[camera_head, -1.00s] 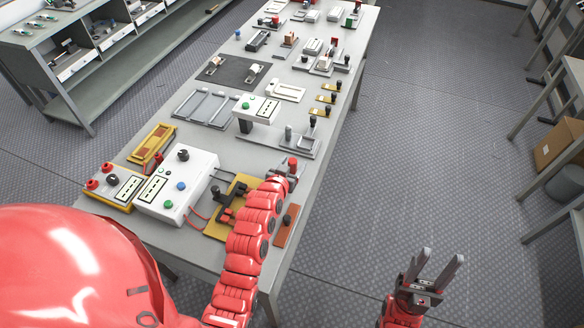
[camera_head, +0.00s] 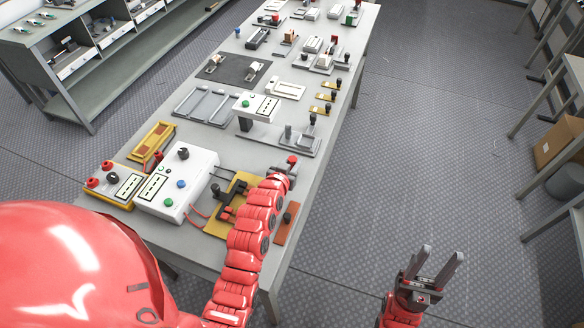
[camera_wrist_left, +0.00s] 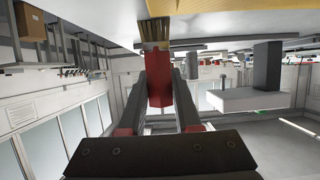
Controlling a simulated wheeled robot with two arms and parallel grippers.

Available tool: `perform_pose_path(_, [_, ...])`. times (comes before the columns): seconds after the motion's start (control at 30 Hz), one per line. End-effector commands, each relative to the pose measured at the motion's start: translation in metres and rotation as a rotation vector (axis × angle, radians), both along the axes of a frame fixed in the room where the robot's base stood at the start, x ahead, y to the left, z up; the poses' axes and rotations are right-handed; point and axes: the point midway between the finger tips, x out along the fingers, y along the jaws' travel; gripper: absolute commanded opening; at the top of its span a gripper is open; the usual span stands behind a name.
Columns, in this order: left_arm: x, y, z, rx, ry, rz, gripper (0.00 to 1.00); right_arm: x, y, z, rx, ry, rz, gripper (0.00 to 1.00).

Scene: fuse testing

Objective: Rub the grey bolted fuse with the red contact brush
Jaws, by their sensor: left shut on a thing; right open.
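My right gripper (camera_head: 437,265) is open and empty, off the table's right side.
A white tester box (camera_head: 190,165) with red leads stands left of the plate. Another white tester (camera_head: 257,106) stands further back.

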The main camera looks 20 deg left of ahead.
Motion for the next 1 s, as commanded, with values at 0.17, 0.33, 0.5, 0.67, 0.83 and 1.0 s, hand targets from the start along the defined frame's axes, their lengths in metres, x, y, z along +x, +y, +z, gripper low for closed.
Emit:
perform_pose_path(0.17, [0.000,0.000,0.000,0.000,0.000,0.000,0.00,0.000,0.000,0.000,0.000,0.000,0.000,0.50])
perform_pose_path(0.33, [0.000,0.000,0.001,0.000,-0.001,0.000,0.00,0.000,0.000,0.000,0.000,0.000,0.000,0.50])
perform_pose_path(0.5, [0.000,0.000,0.008,0.000,-0.003,0.000,0.00,0.000,0.000,0.003,0.000,0.000,0.000,0.50])
perform_pose_path(0.67, [0.000,0.000,0.022,0.000,-0.003,0.000,0.00,0.000,0.000,0.008,0.000,0.000,0.000,0.50])
perform_pose_path(0.83, [0.000,0.000,0.036,-0.001,-0.002,0.000,0.00,0.000,0.000,0.012,0.000,0.000,0.000,0.50])
perform_pose_path(1.0, [0.000,0.000,0.052,0.000,-0.003,0.000,0.00,0.000,0.000,0.017,0.000,0.000,0.000,0.50])
